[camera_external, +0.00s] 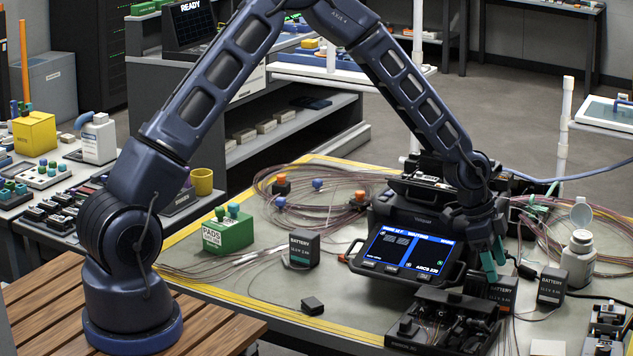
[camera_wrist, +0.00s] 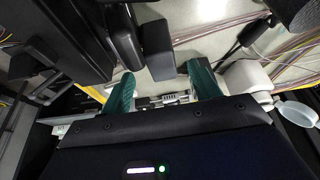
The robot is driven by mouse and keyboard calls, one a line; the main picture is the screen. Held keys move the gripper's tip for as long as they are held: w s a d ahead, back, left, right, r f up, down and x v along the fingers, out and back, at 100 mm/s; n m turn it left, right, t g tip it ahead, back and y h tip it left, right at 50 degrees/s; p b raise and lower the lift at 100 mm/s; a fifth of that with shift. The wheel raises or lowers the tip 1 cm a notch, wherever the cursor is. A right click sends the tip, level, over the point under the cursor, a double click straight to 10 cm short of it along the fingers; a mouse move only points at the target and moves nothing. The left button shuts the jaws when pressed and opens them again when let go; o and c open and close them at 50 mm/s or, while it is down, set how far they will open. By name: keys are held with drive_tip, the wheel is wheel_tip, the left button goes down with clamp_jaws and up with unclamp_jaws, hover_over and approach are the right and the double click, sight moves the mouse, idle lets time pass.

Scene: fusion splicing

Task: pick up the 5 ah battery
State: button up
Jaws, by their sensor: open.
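Three dark box-shaped batteries show in the external view: one at the left (camera_external: 303,249), one behind the black tray (camera_external: 502,291), and one right of it (camera_external: 551,287). Their labels are too small to tell which is the 5 Ah one. My gripper (camera_external: 494,262) points down with teal fingers, above and close to the battery behind the tray. In the wrist view my gripper (camera_wrist: 163,90) is open and empty. A dark grey block (camera_wrist: 157,48), likely a battery, lies ahead between the fingers, with a darker block (camera_wrist: 124,40) beside it.
The splicer (camera_external: 408,245) with its lit screen stands left of my gripper. The black tray (camera_external: 440,322) is in front. A white bottle (camera_external: 579,258) with an open lid stands at right. Coiled fibres (camera_external: 330,195) and a green box (camera_external: 228,232) lie further left.

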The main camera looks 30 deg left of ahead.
sight(505, 294)
drive_tip(key=x, duration=0.8)
drive_tip(key=shift+w+d, duration=0.1)
drive_tip(key=shift+d, duration=0.05)
drive_tip(key=shift+c, duration=0.2)
drive_tip(key=c, duration=1.2)
